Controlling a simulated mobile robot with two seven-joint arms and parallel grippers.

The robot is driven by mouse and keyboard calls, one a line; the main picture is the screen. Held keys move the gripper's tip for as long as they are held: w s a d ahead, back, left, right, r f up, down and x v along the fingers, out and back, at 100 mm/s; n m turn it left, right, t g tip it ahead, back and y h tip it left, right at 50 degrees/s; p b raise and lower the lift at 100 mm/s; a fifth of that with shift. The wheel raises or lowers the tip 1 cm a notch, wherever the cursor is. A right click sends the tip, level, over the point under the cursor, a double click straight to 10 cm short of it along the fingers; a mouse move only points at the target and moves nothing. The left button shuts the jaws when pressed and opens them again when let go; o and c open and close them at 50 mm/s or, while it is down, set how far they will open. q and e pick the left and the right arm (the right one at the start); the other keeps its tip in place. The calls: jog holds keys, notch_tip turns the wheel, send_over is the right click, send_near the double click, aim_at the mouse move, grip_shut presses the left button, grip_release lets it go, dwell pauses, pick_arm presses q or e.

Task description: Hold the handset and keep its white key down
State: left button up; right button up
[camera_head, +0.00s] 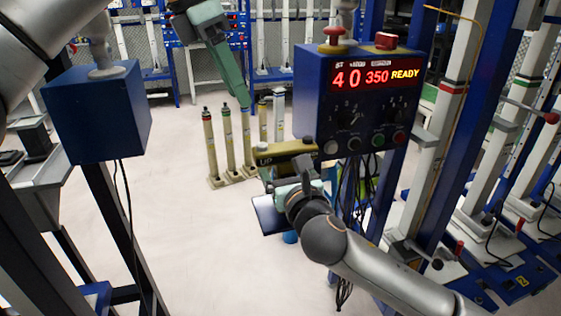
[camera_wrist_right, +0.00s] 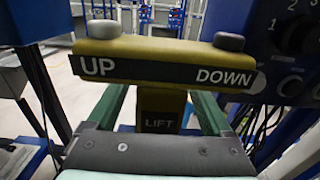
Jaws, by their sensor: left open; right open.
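The handset (camera_head: 285,151) is a yellow T-shaped pendant beside the blue control box. In the right wrist view it carries UP and DOWN on a black strip and LIFT on its stem (camera_wrist_right: 160,108). Its white key (camera_wrist_right: 103,29) stands raised at the UP end; a darker grey key (camera_wrist_right: 229,41) is at the DOWN end. My right gripper (camera_wrist_right: 158,112) is open, its green fingers on either side of the stem. Its fingertips are mostly hidden in the head view. My left gripper (camera_head: 243,101) is open and empty, pointing down, its tips above the handset in the picture.
The blue control box (camera_head: 310,88), with a red display reading 40 350 READY, stands right of the handset. Another blue box (camera_head: 98,110) stands at left on a dark post. Several yellow posts (camera_head: 228,140) stand behind the handset. Pale floor (camera_head: 190,230) lies open at left.

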grip_shut()
pick_arm(q)
grip_shut()
dwell(0.7)
dwell(1.3)
